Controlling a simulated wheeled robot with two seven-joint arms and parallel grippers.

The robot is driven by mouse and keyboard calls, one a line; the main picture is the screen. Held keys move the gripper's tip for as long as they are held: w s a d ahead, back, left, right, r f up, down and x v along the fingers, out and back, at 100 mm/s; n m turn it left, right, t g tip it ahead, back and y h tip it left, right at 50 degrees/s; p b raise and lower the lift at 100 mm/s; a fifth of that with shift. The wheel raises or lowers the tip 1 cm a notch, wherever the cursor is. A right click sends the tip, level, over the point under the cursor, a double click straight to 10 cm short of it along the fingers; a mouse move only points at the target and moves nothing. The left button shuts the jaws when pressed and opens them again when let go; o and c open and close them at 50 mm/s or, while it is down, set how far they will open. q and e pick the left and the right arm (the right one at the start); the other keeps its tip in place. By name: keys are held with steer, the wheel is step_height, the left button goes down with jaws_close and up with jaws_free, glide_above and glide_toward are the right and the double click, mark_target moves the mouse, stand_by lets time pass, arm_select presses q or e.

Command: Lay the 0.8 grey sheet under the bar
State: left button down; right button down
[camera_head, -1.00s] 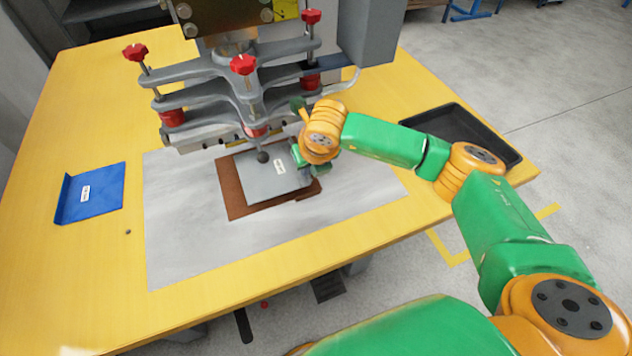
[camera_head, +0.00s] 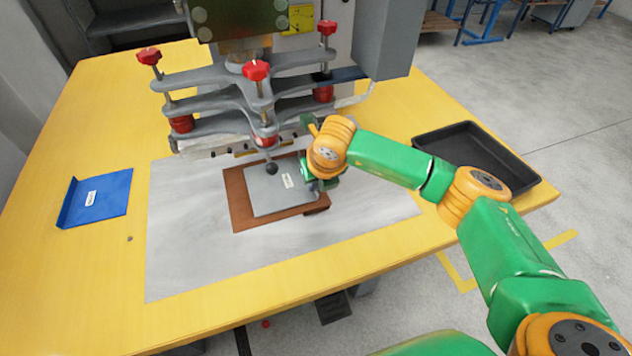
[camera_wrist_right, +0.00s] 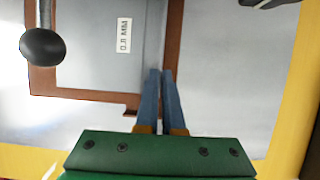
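The grey sheet (camera_head: 265,190), labelled 0.8 MM, lies flat over a brown pad (camera_head: 238,205) in front of the press bar (camera_head: 240,148). In the right wrist view, the grey sheet (camera_wrist_right: 85,55) has a narrow strip along its right side that looks like a raised lip. My right gripper (camera_head: 312,175) is at the sheet's right edge. In the wrist view, the fingers of the right gripper (camera_wrist_right: 162,75) are nearly together, with that edge between their tips. My left gripper is not in view.
A black ball knob (camera_head: 271,169) hangs over the sheet's far part. A blue lipped sheet (camera_head: 97,198) lies at the left of the yellow table (camera_head: 100,270). A black tray (camera_head: 470,140) is at the right. The grey mat (camera_head: 190,255) is bare in front.

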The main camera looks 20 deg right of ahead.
steer(key=shift+b, duration=0.55)
stand_by(0.6)
steer(key=c, duration=1)
jaws_free()
steer(key=shift+o, duration=0.2)
steer(key=shift+r+p, duration=1)
steer(key=shift+r, duration=0.65)
steer(key=s, duration=0.5)
steer(key=s+r+p, duration=0.1)
steer(key=s, duration=0.2)
steer(key=shift+d, duration=0.15)
